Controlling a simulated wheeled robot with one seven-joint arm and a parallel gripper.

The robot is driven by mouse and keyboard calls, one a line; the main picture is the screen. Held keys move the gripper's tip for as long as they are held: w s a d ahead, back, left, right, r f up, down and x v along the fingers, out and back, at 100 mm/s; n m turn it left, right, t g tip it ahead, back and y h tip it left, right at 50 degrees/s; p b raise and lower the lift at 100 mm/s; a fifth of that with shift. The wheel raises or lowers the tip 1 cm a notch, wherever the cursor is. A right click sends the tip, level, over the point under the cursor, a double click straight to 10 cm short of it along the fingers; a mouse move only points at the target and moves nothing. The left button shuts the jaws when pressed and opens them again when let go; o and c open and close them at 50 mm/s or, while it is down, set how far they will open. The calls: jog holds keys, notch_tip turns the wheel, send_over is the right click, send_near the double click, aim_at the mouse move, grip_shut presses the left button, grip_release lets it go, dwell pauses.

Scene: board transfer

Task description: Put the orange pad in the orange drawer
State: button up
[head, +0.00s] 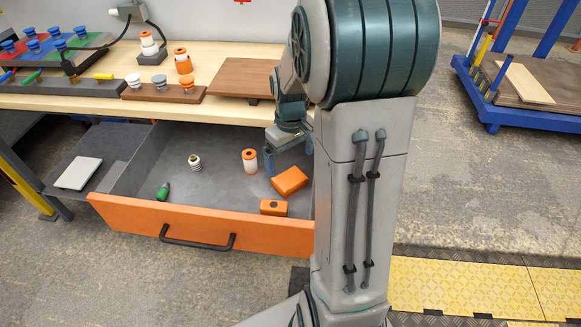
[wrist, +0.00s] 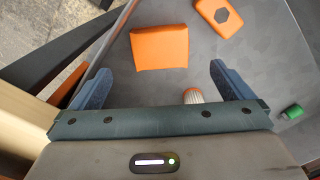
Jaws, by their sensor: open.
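The orange pad (head: 289,181) lies flat on the floor of the open orange drawer (head: 130,211), toward its right side. In the wrist view the pad (wrist: 160,47) is a plain orange square just ahead of the fingertips, apart from them. My gripper (head: 287,157) is over the drawer, behind the pad in the head view. In the wrist view my gripper (wrist: 160,75) has its two blue fingers wide apart with nothing between the tips. My arm hides the drawer's right end in the head view.
In the drawer are an orange block with a dark mark (head: 273,207), an orange-and-white cylinder (head: 249,161), a ribbed pale piece (head: 195,162) and a green piece (head: 163,191). The wooden worktop (head: 225,57) above holds a brown board (head: 165,93) and several pegs.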

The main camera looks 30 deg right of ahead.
jog(key=shift+s+a+r+m+t, duration=0.35)
jog(key=shift+s+a+r, duration=1.25)
jog(key=shift+s, duration=0.85)
jog(key=shift+s+a+r+m+t, duration=0.35)
jog(key=shift+s+a+r, duration=0.8)
jog(key=shift+s+a, duration=1.05)
jog(key=shift+s+a+r+m+t, duration=0.35)
jog(key=shift+s+a+r, duration=1.15)
jog(key=shift+s, duration=1.15)
jog(key=shift+f, duration=0.1)
